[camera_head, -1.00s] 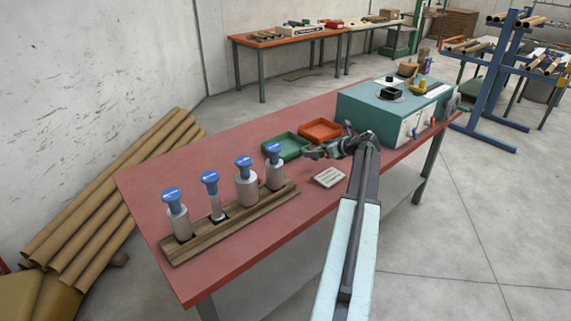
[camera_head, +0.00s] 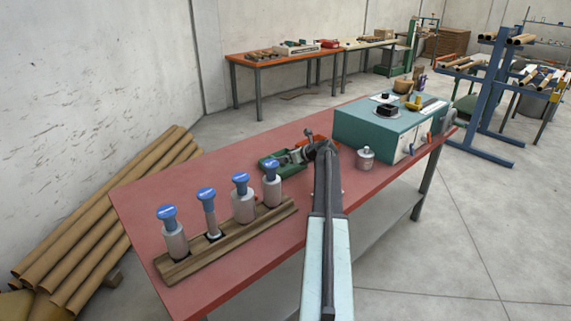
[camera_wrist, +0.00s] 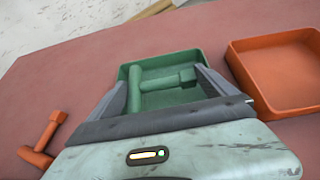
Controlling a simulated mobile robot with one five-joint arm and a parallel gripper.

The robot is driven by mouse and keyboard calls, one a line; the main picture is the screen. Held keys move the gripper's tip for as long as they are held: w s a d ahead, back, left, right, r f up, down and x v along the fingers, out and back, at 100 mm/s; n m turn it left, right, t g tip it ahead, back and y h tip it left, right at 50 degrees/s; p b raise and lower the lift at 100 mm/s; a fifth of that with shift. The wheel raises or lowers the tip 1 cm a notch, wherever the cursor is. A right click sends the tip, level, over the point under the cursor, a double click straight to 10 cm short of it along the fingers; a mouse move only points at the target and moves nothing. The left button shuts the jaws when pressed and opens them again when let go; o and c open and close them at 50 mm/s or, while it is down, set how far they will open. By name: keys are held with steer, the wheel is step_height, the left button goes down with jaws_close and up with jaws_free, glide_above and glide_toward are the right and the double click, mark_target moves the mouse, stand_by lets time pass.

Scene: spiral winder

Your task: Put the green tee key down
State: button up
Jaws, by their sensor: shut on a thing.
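The green tee key (camera_wrist: 150,92) is between the two fingers of my gripper (camera_wrist: 163,82) in the wrist view. My gripper is shut on it. The key is over the inside of the green tray (camera_wrist: 160,57); I cannot tell whether it touches the tray floor. In the head view my gripper (camera_head: 286,158) reaches left over the green tray (camera_head: 268,162), and the key is too small or hidden to make out there.
An orange tray (camera_wrist: 275,75) stands right of the green one in the wrist view. An orange tee key (camera_wrist: 40,140) lies on the red table at left. A wooden rack (camera_head: 225,245) with blue-topped cylinders, a metal weight (camera_head: 365,157) and a teal machine (camera_head: 375,133) stand nearby.

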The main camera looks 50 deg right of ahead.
mark_target(285, 168)
steer(key=f+b, duration=0.4)
steer(key=shift+w, duration=0.4)
steer(key=shift+r, duration=0.2)
steer(key=shift+f, duration=0.15)
steer(key=o, duration=1.1)
steer(key=shift+r, duration=0.2)
steer(key=p+v, duration=0.6)
steer(key=v, duration=0.5)
steer(key=shift+s+r, duration=0.2)
steer(key=shift+s, duration=0.3)
